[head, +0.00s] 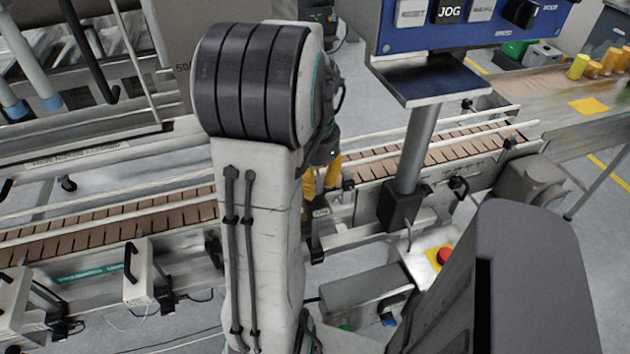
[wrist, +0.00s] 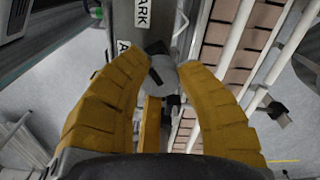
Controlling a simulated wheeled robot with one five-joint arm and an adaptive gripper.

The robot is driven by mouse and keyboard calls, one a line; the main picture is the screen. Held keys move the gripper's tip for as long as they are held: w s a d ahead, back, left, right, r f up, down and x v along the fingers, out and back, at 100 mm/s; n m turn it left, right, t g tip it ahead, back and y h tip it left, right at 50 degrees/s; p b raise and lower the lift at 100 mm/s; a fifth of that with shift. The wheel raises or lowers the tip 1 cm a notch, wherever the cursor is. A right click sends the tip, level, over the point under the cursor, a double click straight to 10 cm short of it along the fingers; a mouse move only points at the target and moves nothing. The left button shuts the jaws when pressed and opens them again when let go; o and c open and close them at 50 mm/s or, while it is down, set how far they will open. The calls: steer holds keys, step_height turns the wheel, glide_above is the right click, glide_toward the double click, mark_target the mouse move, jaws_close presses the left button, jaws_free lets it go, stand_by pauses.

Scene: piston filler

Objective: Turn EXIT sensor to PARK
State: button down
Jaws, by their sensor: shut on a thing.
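My gripper (wrist: 163,66) has its yellow fingers closed in on a small grey round part with a dark piece, which I take to be the EXIT sensor (wrist: 169,80). A white label reading PARK (wrist: 143,14) is on a grey bar just beyond the fingertips. A second white label (wrist: 123,47), partly hidden by the left finger, shows a letter A. In the head view my yellow fingers (head: 326,178) show beside the conveyor rail, largely behind my arm. The sensor cannot be made out there, and its exact pointing is unclear.
A slatted brown conveyor (head: 110,222) with metal guide rails runs across the head view and beside my gripper in the wrist view. A blue control panel (head: 465,25) stands on a grey post (head: 417,150) to the right. A red button (head: 444,256) sits below it.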

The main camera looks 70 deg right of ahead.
mark_target(317, 182)
steer(key=shift+d+m, duration=0.1)
steer(key=shift+m, duration=0.6)
steer(key=c, duration=1.1)
jaws_free()
steer(key=shift+s+d, duration=0.1)
steer(key=shift+s, duration=0.05)
steer(key=shift+o, duration=1.3)
step_height(317, 182, up, 12)
steer(key=shift+a+f, duration=0.1)
steer(key=shift+a, duration=0.1)
